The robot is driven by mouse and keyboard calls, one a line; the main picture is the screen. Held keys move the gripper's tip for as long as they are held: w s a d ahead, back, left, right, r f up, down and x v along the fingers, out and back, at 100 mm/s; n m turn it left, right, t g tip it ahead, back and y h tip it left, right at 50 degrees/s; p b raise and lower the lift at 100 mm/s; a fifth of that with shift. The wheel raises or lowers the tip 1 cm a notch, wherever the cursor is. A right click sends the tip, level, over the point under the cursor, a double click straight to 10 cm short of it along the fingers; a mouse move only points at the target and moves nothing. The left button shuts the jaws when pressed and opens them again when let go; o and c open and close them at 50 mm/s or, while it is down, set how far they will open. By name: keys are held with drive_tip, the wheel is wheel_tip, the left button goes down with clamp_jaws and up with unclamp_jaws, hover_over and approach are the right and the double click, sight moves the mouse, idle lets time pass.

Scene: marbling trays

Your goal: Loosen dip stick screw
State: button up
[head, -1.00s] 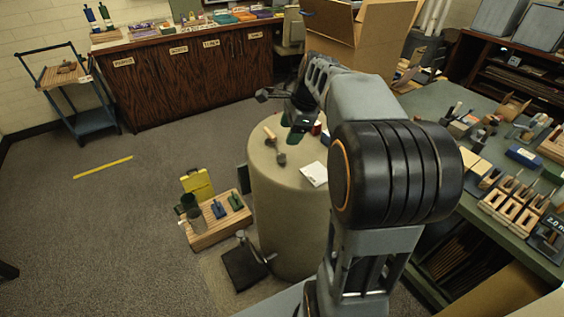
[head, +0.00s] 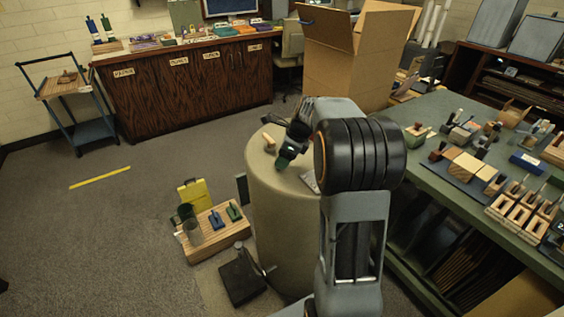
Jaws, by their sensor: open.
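I cannot make out a dip stick or its screw. My gripper (head: 273,121) is small and dark at the end of the arm, above the round pale stand (head: 277,215); its jaws are open, and I see nothing clearly between them. A wooden-handled tool (head: 269,143) lies on the stand top close below the gripper; its dark head is hidden behind my wrist. A white card (head: 309,180) on the stand is mostly hidden by my arm. A dark green part shows under my wrist; I cannot tell what it is.
A wooden block with blue and green handled pieces (head: 215,232) and a black box (head: 242,277) lie on the floor left of the stand. A green workbench (head: 440,178) with several tools is at right. A large cardboard box (head: 350,60) stands behind. Floor at left is clear.

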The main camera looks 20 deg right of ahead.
drive_tip(key=shift+x, duration=1.1)
drive_tip(key=c, duration=0.9)
